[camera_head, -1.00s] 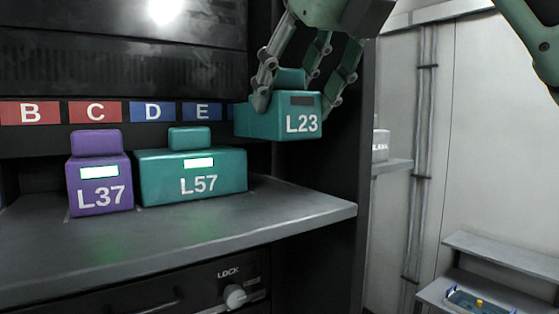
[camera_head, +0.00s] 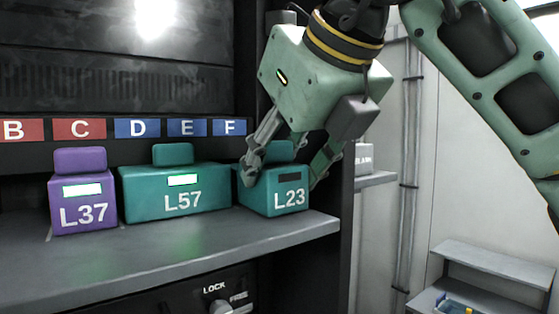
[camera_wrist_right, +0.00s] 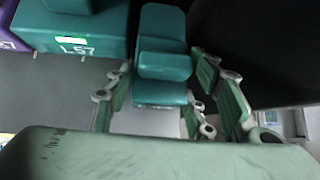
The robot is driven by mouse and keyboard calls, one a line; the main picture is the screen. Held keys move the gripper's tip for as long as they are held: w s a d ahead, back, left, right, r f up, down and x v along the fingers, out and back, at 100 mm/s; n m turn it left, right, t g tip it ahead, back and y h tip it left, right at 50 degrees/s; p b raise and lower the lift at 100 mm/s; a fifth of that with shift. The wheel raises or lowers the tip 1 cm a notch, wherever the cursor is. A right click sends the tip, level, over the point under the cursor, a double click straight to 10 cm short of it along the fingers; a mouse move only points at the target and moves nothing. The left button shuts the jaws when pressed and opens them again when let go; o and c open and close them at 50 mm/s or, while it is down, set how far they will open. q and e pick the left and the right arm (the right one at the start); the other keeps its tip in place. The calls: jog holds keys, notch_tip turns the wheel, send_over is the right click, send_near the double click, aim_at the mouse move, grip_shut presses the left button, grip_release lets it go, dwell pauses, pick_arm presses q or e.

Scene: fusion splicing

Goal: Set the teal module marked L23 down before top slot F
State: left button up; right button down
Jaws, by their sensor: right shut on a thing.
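The teal module L23 (camera_head: 274,203) is upright at the right end of the shelf, right of the teal module L57, with its small display dark. It is low at the shelf surface; I cannot tell whether it fully rests on it. My right gripper (camera_head: 284,168) is shut on it from above, fingers on both sides. The wrist view shows the module (camera_wrist_right: 160,93) between the fingers (camera_wrist_right: 165,95). The blue label F (camera_head: 230,127) is behind, slightly left of the module. My left gripper is not in view.
The teal module L57 (camera_head: 175,200) and purple module L37 (camera_head: 83,210) stand to the left with lit displays. The grey shelf (camera_head: 150,245) has free room in front. A dark side wall (camera_head: 335,250) is close on the right. A lock knob (camera_head: 218,307) is below.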

jog(key=shift+f, duration=0.2)
jog(key=c, duration=0.9)
grip_release()
jog(key=shift+a+r, duration=0.1)
jog(key=shift+c, duration=0.2)
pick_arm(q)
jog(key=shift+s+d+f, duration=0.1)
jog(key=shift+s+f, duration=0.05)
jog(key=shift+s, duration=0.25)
pick_arm(e)
jog(key=shift+o, duration=0.7)
jog(key=shift+r, duration=0.1)
jog(key=shift+s+r, duration=0.15)
jog(key=shift+r, duration=0.05)
pick_arm(q)
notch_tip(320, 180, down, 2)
jog(key=shift+b, duration=1.05)
pick_arm(e)
jog(key=v, duration=1.1)
jog(key=shift+s+d+r, duration=0.2)
jog(key=shift+d, duration=0.05)
